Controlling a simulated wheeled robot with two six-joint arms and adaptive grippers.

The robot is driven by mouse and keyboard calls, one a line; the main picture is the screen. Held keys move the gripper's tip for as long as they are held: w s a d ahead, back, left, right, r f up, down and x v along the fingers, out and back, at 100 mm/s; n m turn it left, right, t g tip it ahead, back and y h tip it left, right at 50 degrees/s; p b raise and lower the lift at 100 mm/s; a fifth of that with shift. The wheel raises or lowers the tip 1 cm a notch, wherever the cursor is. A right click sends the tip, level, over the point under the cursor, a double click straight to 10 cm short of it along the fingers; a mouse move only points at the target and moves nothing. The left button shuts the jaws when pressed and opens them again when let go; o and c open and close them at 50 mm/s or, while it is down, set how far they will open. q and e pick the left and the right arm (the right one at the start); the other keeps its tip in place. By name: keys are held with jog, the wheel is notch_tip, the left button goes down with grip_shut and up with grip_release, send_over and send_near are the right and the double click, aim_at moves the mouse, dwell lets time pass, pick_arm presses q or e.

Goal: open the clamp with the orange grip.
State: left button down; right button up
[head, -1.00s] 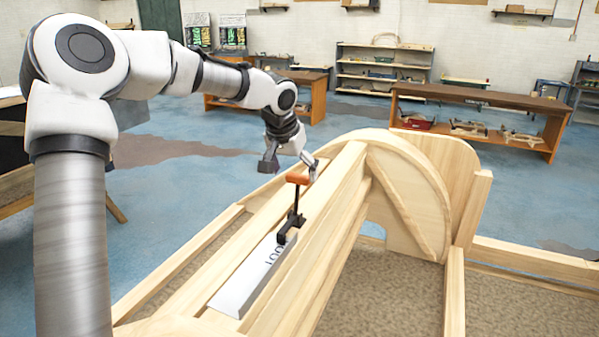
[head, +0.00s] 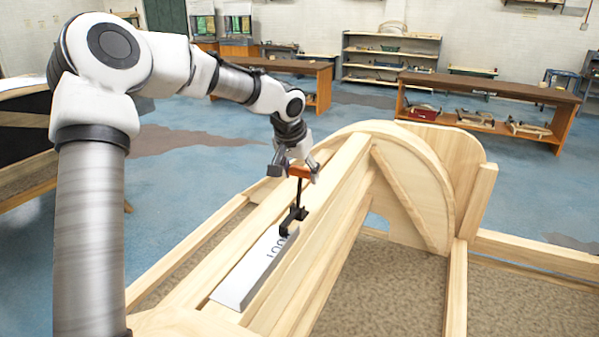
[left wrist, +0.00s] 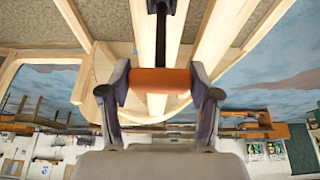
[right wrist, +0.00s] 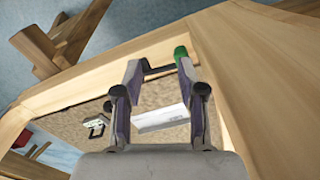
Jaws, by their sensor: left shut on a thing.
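The clamp (head: 290,217) is black, with an upright lever topped by an orange grip (head: 300,173). It sits on the wooden frame at the far end of a white lettered plate (head: 254,272). My left gripper (head: 295,166) is closed around the orange grip. In the left wrist view the orange grip (left wrist: 160,81) lies crosswise between the two fingers, with the black lever (left wrist: 161,35) running away from it. My right gripper (right wrist: 157,68) shows only in the right wrist view, with its fingers apart. A green grip (right wrist: 182,55) on a dark bar is by its right fingertip.
The wooden bodyframe (head: 335,205) has long rails and a curved end panel (head: 405,185). In the right wrist view another white plate (right wrist: 162,118) lies beyond my fingers. Shelves and a workbench (head: 490,92) stand far back. The blue floor between is mostly clear.

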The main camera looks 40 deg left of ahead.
pick_arm(q)
jog(key=shift+w+f, duration=0.1)
jog(key=shift+w, duration=0.05)
jog(key=shift+w+a+f, duration=0.25)
jog(key=shift+w+f, duration=0.15)
jog(key=shift+w, duration=0.35)
jog(key=shift+w+a+f, duration=0.3)
jog(key=shift+w+f, duration=0.15)
jog(key=shift+w, duration=0.35)
jog(key=shift+w+a+f, duration=0.25)
jog(key=shift+w+f, duration=0.15)
jog(key=shift+w, duration=0.35)
jog(key=shift+w+a+f+p, duration=0.25)
jog(key=shift+w+f+p, duration=0.35)
jog(key=shift+w+f, duration=0.1)
jog(key=shift+w+f+g+p, duration=0.25)
jog(key=shift+f+g+p, duration=0.3)
jog(key=shift+g, duration=0.25)
jog(key=shift+w+a+f+g+h, duration=0.1)
jog(key=shift+w+f+g+h, duration=0.05)
jog(key=shift+f+g+h, duration=0.45)
jog(key=shift+f, duration=0.2)
jog(key=shift+c, duration=1.2)
grip_release()
jog(key=shift+w+f, duration=0.15)
jog(key=shift+w, duration=0.1)
